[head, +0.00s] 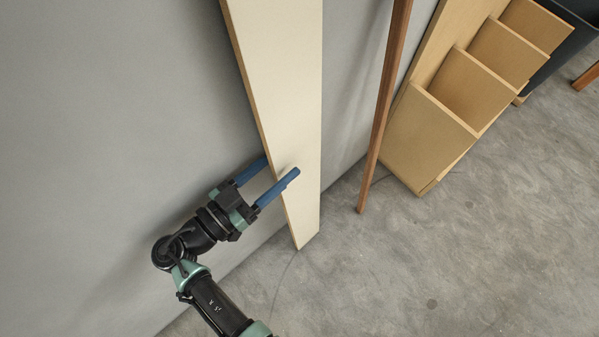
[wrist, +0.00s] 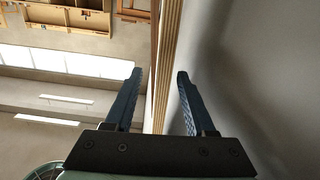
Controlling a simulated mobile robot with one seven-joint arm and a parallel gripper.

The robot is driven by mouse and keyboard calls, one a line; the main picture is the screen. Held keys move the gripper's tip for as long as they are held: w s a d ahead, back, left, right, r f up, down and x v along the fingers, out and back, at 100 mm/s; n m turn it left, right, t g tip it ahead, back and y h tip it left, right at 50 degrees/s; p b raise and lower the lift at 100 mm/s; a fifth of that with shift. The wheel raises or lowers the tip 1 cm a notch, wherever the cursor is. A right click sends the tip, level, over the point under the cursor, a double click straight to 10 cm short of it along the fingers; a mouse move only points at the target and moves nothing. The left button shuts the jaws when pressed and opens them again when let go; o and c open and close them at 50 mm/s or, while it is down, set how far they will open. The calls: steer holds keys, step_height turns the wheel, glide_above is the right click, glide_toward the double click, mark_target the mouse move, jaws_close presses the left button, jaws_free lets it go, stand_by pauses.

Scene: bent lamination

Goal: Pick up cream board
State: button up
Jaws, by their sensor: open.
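The cream board (head: 282,75) is a long, pale panel standing on the floor and leaning against the grey wall in the head view. My gripper (head: 281,165) is at its left edge, low on the board. The jaws are open. One blue finger passes in front of the board's face, and the other goes behind its edge on the wall side. In the wrist view the board's layered edge (wrist: 168,45) runs between the two fingertips (wrist: 160,73), with gaps visible beside it. The far finger's tip is hidden behind the board in the head view.
A thin brown wooden strip (head: 385,105) leans on the wall just right of the board. Further right stands a stepped wooden rack (head: 445,110) with a dark bin (head: 560,45) behind it. The grey concrete floor (head: 430,260) in front is clear.

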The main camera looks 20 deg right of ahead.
mark_target(296, 148)
steer(key=x, duration=0.5)
steer(key=shift+w+r, duration=0.15)
steer(key=shift+r, duration=0.05)
jaws_close()
stand_by(1.1)
steer(key=shift+r, duration=0.15)
